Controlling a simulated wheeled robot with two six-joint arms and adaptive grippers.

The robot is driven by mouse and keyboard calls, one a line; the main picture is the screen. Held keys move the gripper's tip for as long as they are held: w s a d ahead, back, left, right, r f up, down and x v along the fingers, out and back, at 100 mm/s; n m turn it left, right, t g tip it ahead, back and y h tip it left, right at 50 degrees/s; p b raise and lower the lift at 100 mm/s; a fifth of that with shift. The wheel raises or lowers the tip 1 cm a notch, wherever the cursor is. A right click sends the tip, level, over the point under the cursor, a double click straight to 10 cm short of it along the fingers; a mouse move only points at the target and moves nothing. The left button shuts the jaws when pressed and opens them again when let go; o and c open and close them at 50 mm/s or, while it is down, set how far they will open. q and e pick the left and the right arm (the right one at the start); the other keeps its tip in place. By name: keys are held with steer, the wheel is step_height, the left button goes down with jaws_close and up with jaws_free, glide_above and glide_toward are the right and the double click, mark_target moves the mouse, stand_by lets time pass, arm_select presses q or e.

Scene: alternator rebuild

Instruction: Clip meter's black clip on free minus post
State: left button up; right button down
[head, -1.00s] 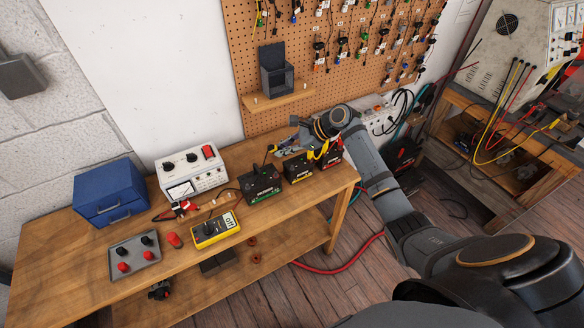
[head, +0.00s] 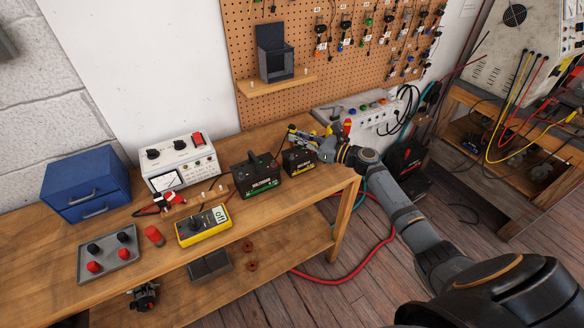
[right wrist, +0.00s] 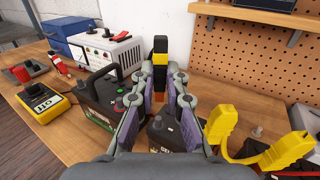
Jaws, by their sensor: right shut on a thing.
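My right gripper (head: 296,134) is over the row of batteries. In the right wrist view its fingers (right wrist: 160,80) are shut on a narrow black and yellow piece, which looks like the black clip (right wrist: 160,48). A thin dark lead seems to run from it in the head view. The yellow meter (head: 203,226) lies on the bench, its display reading "off". The green-labelled battery (head: 257,176) and the yellow-labelled battery (head: 299,159) stand below the gripper. Small posts show on their tops in the wrist view; I cannot tell which is the free minus post. My left gripper is not in view.
Yellow clamps (right wrist: 222,120) stand close right of my fingers in the wrist view. A white instrument (head: 180,160), blue drawer box (head: 86,185), red-and-black clip (head: 172,199) and grey tray (head: 110,262) are on the bench. A pegboard shelf (head: 276,82) is behind.

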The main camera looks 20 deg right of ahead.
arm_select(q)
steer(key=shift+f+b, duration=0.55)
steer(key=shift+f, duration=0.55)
arm_select(e)
steer(key=shift+f, duration=1.3)
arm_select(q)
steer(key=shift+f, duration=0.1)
arm_select(e)
steer(key=shift+f, duration=0.1)
steer(key=shift+f+b, duration=0.8)
steer(key=shift+f, duration=0.05)
steer(key=c, duration=1.8)
jaws_free()
steer(key=shift+f, duration=0.1)
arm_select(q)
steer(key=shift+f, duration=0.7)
arm_select(e)
steer(key=o, duration=0.5)
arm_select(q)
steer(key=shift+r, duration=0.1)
arm_select(e)
steer(key=shift+r, duration=0.2)
arm_select(q)
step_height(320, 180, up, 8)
steer(key=p, duration=0.7)
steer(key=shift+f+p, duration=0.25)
steer(key=shift+p, duration=0.1)
arm_select(e)
step_height(320, 180, up, 8)
